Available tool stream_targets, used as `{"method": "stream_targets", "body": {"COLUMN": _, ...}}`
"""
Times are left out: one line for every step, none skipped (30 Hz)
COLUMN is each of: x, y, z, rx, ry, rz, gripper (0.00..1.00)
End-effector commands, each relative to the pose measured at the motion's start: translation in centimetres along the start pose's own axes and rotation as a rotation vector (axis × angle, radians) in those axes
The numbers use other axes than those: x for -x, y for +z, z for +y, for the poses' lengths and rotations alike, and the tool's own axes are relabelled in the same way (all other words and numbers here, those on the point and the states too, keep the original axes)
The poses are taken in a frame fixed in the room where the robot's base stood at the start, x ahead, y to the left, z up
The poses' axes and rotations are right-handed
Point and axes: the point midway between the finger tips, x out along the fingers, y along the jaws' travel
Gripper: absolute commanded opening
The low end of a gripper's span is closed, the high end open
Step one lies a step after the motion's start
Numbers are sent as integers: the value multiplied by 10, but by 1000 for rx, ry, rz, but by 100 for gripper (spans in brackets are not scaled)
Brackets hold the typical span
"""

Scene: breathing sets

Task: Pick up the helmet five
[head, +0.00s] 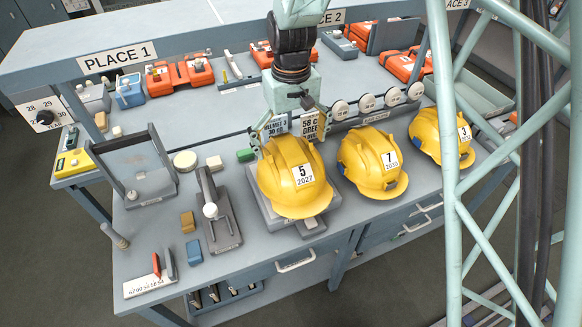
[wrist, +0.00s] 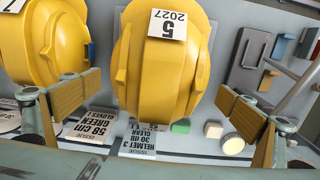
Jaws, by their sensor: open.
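The yellow helmet five (head: 293,178), labelled "5 2027", sits on a grey stand (head: 311,226) on the lower bench in the head view. It also fills the middle of the wrist view (wrist: 160,75), with its label upside down. My gripper (head: 288,126) is above and behind the helmet's rear edge. In the wrist view my gripper (wrist: 150,100) is open, with one tan-padded finger on each side of the helmet and nothing held.
Helmet seven (head: 372,163) stands close on the right, with helmet three (head: 440,137) beyond it. Issue cards (wrist: 140,138) lie behind the helmet. A grey lever device (head: 215,212) is on the left. Round white discs (head: 366,104) line the rear right.

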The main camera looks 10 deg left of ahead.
Motion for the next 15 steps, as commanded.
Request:
{"method": "stream_targets", "body": {"x": -5, "y": 0, "z": 0, "rx": 0, "ry": 0, "rz": -1, "gripper": 100}}
{"method": "stream_targets", "body": {"x": -8, "y": 0, "z": 0, "rx": 0, "ry": 0, "rz": -1, "gripper": 100}}
{"method": "stream_targets", "body": {"x": -11, "y": 0, "z": 0, "rx": 0, "ry": 0, "rz": -1, "gripper": 100}}
{"method": "stream_targets", "body": {"x": -12, "y": 1, "z": 0, "rx": 0, "ry": 0, "rz": -2, "gripper": 100}}
{"method": "stream_targets", "body": {"x": -14, "y": 1, "z": 0, "rx": 0, "ry": 0, "rz": -2, "gripper": 100}}
{"method": "stream_targets", "body": {"x": -15, "y": 1, "z": 0, "rx": 0, "ry": 0, "rz": -1, "gripper": 100}}
{"method": "stream_targets", "body": {"x": -16, "y": 0, "z": 0, "rx": 0, "ry": 0, "rz": -1, "gripper": 100}}
{"method": "stream_targets", "body": {"x": -16, "y": 0, "z": 0, "rx": 0, "ry": 0, "rz": -1, "gripper": 100}}
{"method": "stream_targets", "body": {"x": -17, "y": 0, "z": 0, "rx": 0, "ry": 0, "rz": 0, "gripper": 100}}
{"method": "stream_targets", "body": {"x": -17, "y": 0, "z": 0, "rx": 0, "ry": 0, "rz": 0, "gripper": 100}}
{"method": "stream_targets", "body": {"x": -17, "y": 0, "z": 0, "rx": 0, "ry": 0, "rz": 0, "gripper": 100}}
{"method": "stream_targets", "body": {"x": -17, "y": 0, "z": 0, "rx": 0, "ry": 0, "rz": 0, "gripper": 100}}
{"method": "stream_targets", "body": {"x": -17, "y": 0, "z": 0, "rx": 0, "ry": 0, "rz": 0, "gripper": 100}}
{"method": "stream_targets", "body": {"x": -17, "y": 0, "z": 0, "rx": 0, "ry": 0, "rz": 0, "gripper": 100}}
{"method": "stream_targets", "body": {"x": -17, "y": 0, "z": 0, "rx": 0, "ry": 0, "rz": 0, "gripper": 100}}
